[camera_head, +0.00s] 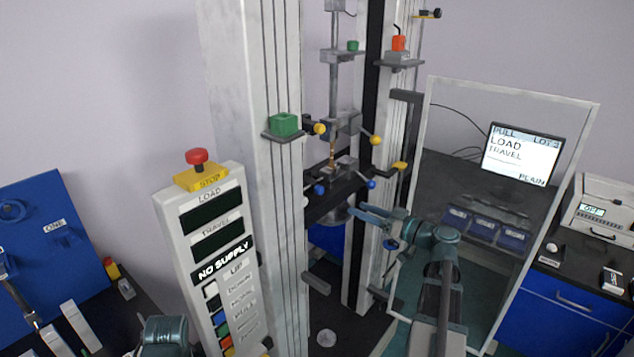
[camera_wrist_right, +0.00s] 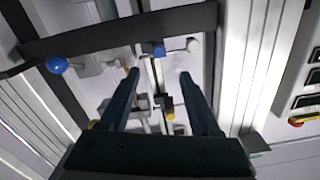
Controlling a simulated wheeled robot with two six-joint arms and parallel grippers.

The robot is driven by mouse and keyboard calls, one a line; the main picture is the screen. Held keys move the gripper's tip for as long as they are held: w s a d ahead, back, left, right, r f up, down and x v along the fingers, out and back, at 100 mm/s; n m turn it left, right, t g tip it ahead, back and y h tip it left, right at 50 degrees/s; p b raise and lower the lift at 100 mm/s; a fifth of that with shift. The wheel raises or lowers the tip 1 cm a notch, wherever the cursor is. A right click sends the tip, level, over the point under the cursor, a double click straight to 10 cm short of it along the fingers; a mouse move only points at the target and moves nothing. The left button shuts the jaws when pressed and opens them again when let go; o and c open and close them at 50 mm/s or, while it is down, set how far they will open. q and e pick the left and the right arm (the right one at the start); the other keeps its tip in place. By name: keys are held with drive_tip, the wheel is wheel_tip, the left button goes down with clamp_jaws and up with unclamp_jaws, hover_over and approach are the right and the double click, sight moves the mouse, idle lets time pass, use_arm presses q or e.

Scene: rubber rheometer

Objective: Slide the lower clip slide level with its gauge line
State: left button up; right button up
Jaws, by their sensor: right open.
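I cannot tell surely which part is the lower clip slide. One candidate is the small yellow-topped piece (camera_head: 399,166) on the right column, above and right of the gripper. A similar yellow-and-black piece (camera_head: 428,13) sits higher. No gauge line can be made out.
Blue knobs (camera_head: 370,184) flank the lower grip and yellow knobs (camera_head: 376,140) the upper one. The left column (camera_head: 277,200) carries a green block (camera_head: 284,125). A control panel (camera_head: 210,235) stands at left, a clear framed guard (camera_head: 515,90) at right.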

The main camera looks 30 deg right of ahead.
sight(322, 191)
drive_tip(key=x, duration=1.3)
drive_tip(key=shift+w+r, duration=0.25)
drive_tip(key=shift+w, duration=0.1)
clamp_jaws()
idle(1.0)
